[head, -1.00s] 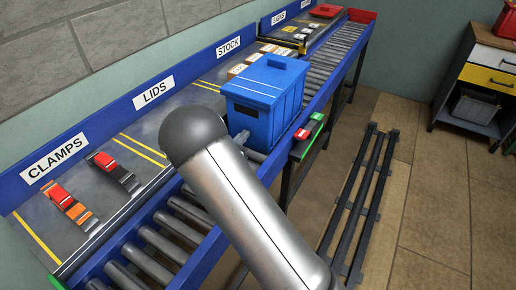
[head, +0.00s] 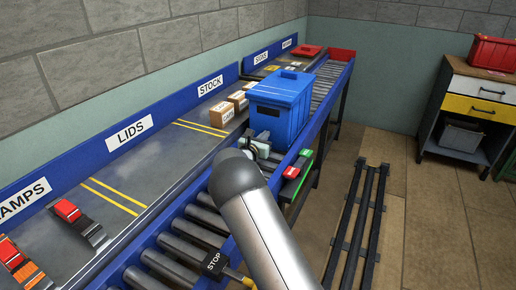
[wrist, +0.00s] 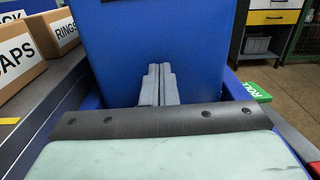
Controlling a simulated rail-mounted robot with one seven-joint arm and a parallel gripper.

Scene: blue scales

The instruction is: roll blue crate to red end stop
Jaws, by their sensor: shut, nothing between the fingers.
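The blue crate (head: 275,122), with its lid on, stands upright on the roller conveyor in the head view. Its near wall fills the upper middle of the wrist view (wrist: 125,42). The red end stop (head: 342,55) is at the far end of the conveyor. My gripper (wrist: 157,72) is shut and empty, its fingers together and pointing at the crate's near wall. They are at or very close to the wall; contact is not clear. In the head view my arm partly hides the gripper (head: 262,140) just on the near side of the crate.
Bare rollers (head: 325,82) lie between crate and end stop. A side shelf left of the rollers holds cardboard boxes (head: 222,113) and clamps. A green and red ROLL/STOP plate (head: 296,166) is on the conveyor's right edge. A STOP tag (head: 214,262) is nearer me.

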